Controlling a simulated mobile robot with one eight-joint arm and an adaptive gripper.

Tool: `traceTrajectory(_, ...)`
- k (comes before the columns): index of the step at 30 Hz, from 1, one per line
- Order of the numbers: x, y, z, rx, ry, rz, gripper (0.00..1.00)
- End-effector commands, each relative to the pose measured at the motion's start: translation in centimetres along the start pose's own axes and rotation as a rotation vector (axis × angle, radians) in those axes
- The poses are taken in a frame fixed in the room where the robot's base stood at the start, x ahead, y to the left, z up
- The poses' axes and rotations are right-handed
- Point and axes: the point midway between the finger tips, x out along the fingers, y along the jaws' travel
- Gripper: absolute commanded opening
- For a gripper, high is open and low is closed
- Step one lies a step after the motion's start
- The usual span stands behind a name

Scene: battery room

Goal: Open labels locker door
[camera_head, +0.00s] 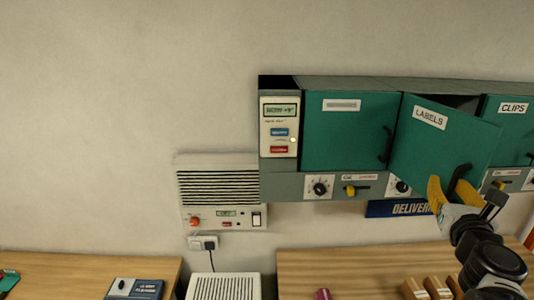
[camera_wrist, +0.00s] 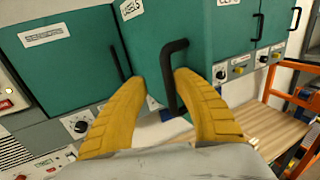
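The green door labelled LABELS (camera_head: 430,140) is the middle of the wall locker doors and stands partly open. Its right edge is swung outward, and a dark gap shows above it. The door also shows in the wrist view (camera_wrist: 150,35). Its black bar handle (camera_wrist: 168,75) is near the door's right edge. My gripper (camera_head: 452,188) is at this handle, its yellow fingers on either side of it. In the wrist view the fingers are apart. The right fingertip is close to or touching the handle, and a gap shows at the left finger. The locker interior is mostly hidden.
A shut green door (camera_head: 345,132) is left of the labels door, and the CLIPS door (camera_head: 512,125) is at the right. Knobs (camera_head: 319,187) line the panel below. A wooden bench (camera_head: 340,265) runs underneath, with small boxes (camera_head: 414,289). An orange frame (camera_wrist: 290,105) stands right.

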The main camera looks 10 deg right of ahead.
Motion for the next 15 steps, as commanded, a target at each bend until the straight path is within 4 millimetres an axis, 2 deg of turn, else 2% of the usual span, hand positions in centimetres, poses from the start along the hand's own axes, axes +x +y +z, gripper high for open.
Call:
traceTrajectory(5, -0.9, 0.0, 0.0, 0.0, 0.0, 0.0, 0.34)
traceTrajectory(15, -6.7, -0.1, 0.0, 0.0, 0.0, -0.003, 0.34)
